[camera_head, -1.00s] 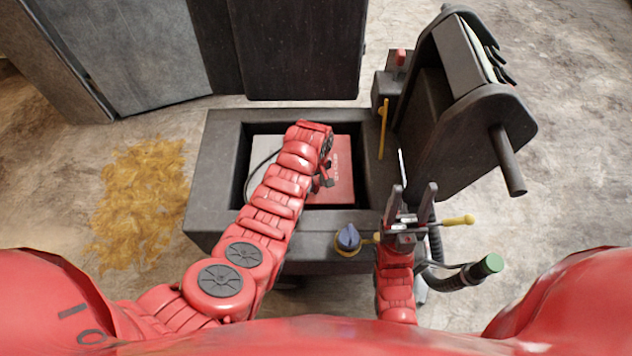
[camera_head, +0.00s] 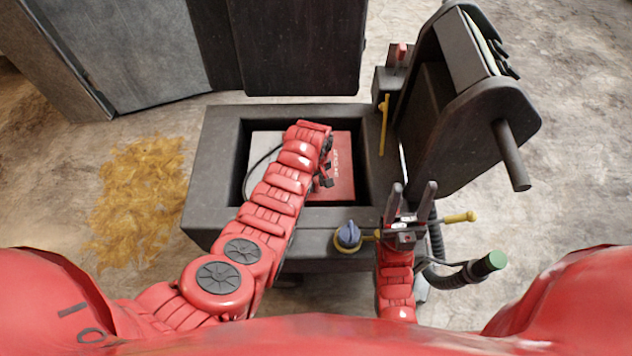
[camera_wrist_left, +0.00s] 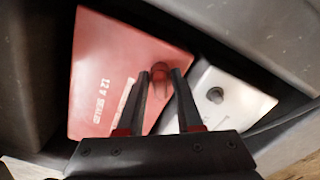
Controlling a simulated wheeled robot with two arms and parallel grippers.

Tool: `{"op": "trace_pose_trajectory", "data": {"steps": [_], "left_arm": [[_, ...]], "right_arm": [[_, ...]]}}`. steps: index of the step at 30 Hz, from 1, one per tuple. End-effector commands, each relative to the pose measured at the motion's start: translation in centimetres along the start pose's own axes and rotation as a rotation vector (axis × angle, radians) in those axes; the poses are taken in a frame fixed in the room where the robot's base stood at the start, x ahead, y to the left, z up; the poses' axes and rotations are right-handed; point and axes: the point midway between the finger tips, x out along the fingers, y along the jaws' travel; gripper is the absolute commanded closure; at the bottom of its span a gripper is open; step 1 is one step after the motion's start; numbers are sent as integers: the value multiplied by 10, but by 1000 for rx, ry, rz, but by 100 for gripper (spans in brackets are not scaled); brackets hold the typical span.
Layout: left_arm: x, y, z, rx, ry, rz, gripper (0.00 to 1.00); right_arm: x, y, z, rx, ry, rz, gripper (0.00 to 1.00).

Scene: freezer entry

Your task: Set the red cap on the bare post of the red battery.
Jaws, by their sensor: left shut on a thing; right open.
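The red battery (camera_head: 343,188) lies in the dark box, with white lettering; it fills the left of the left wrist view (camera_wrist_left: 105,75). My left gripper (camera_wrist_left: 161,73) is over the red battery, shut on the red cap (camera_wrist_left: 160,68), a small red piece between its fingertips. I cannot tell whether the cap touches a post; the fingers and cap hide the spot beneath. In the head view my left gripper (camera_head: 326,178) is dark and partly hidden by its own arm. My right gripper (camera_head: 410,195) is open and empty in front of the box.
A pale grey battery (camera_wrist_left: 235,98) with a dark round post (camera_wrist_left: 215,95) sits beside the red one. The box rim (camera_head: 215,165) surrounds both. A blue knob (camera_head: 348,234), yellow handle (camera_head: 459,217) and tall dark housing (camera_head: 455,120) stand near my right gripper.

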Motion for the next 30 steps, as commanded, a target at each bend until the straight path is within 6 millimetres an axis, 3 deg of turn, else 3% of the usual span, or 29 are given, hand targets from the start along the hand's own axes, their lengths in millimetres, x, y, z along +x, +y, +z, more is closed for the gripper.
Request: {"op": "trace_pose_trajectory", "data": {"steps": [5,6,11,23,30], "left_arm": [[5,0,0,0,0,0,100],[4,0,0,0,0,0,58],[3,0,0,0,1,0,30],[0,1,-1,0,3,3,30],[-25,1,-2,0,5,4,30]], "right_arm": [[-4,0,1,0,0,0,46],[-2,0,0,0,0,0,46],[-2,0,0,0,0,0,46],[-2,0,0,0,0,0,46],[-2,0,0,0,0,0,46]]}}
